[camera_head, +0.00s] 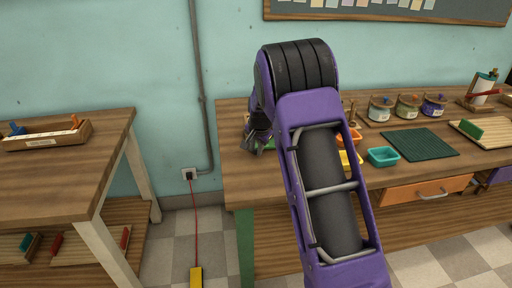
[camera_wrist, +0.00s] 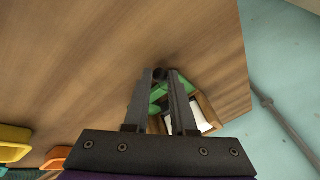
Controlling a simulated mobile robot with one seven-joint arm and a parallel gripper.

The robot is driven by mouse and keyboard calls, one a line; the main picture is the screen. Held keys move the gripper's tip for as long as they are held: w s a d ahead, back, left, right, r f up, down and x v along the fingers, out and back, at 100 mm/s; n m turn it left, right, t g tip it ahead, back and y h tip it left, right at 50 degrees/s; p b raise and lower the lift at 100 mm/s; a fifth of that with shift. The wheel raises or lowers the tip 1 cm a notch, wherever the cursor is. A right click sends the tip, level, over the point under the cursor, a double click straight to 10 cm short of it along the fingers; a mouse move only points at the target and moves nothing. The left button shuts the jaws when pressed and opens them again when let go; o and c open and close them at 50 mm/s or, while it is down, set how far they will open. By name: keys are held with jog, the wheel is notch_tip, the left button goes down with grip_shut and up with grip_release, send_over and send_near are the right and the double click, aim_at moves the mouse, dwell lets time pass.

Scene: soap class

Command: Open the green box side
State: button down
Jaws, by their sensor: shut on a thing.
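A small wooden box (camera_wrist: 208,108) with green parts (camera_wrist: 158,92) and a white part inside lies below my gripper in the wrist view, partly covered by the fingers. In the head view my arm hides nearly all of it. My gripper (camera_wrist: 160,74) has its fingertips close together on a small dark round knob (camera_wrist: 159,72). I cannot tell clearly how the knob joins the box. In the head view my gripper (camera_head: 257,140) is low over the left end of the workbench (camera_head: 240,165).
Right of my arm are a yellow tray (camera_head: 350,160), a teal tray (camera_head: 383,156), a dark green mat (camera_head: 420,144) and several jars (camera_head: 408,106). An orange drawer (camera_head: 425,190) is under the top. A left table (camera_head: 60,175) holds a wooden crate (camera_head: 45,140).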

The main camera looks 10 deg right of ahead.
jog(key=shift+s+d+f, duration=0.2)
jog(key=shift+s+f, duration=0.1)
jog(key=shift+f, duration=0.05)
jog(key=c, duration=1.2)
grip_release()
jog(key=o, duration=0.5)
jog(key=shift+r, duration=0.15)
jog(key=shift+c, duration=0.2)
jog(key=shift+w, duration=0.1)
jog(key=shift+a+r, duration=0.1)
jog(key=shift+r, duration=0.4)
jog(key=p+v, duration=0.2)
jog(key=v, duration=1.4)
jog(key=shift+s+r, duration=0.2)
jog(key=shift+s, duration=0.05)
